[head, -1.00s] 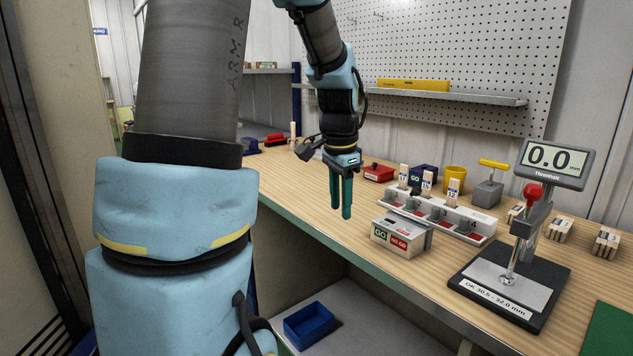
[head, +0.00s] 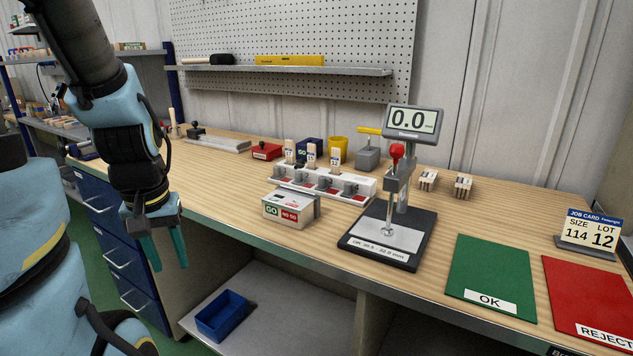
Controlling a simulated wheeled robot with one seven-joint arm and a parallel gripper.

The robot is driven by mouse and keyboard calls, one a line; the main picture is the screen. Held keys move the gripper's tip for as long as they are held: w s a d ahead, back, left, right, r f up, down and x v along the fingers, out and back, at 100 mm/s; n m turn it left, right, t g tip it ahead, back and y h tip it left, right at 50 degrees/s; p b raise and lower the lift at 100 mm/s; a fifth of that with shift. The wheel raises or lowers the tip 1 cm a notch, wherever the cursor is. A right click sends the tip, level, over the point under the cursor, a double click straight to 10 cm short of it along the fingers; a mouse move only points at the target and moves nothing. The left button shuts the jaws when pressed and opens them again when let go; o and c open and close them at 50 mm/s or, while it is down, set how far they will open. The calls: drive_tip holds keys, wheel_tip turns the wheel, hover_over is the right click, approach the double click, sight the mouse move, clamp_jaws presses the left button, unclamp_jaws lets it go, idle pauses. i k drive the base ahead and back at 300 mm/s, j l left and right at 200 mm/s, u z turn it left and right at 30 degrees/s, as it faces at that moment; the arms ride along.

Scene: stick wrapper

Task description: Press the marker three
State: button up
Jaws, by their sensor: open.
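A white rack (head: 362,195) stands on the bench with several grey units in a row and red pads at its front. Upright tags with numbers, such as the right-hand one (head: 335,158), rise behind it; that one seems to read 12. Which unit is marker three is too small to tell. My gripper (head: 167,264) has two green fingers pointing down, apart and empty. It hangs in front of the bench edge, left of the rack and well apart from it.
A GO / NO GO box (head: 287,209) stands right in front of the rack. A gauge (head: 410,218) reading 0.0 stands to its right. Behind are a red block (head: 265,151), yellow cup (head: 338,146) and grey block (head: 367,159). Green OK (head: 490,270) and red REJECT mats (head: 590,290) lie at right.

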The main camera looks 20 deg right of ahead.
sight(322, 187)
drive_tip(key=i+u, duration=0.2)
drive_tip(key=i, duration=0.7)
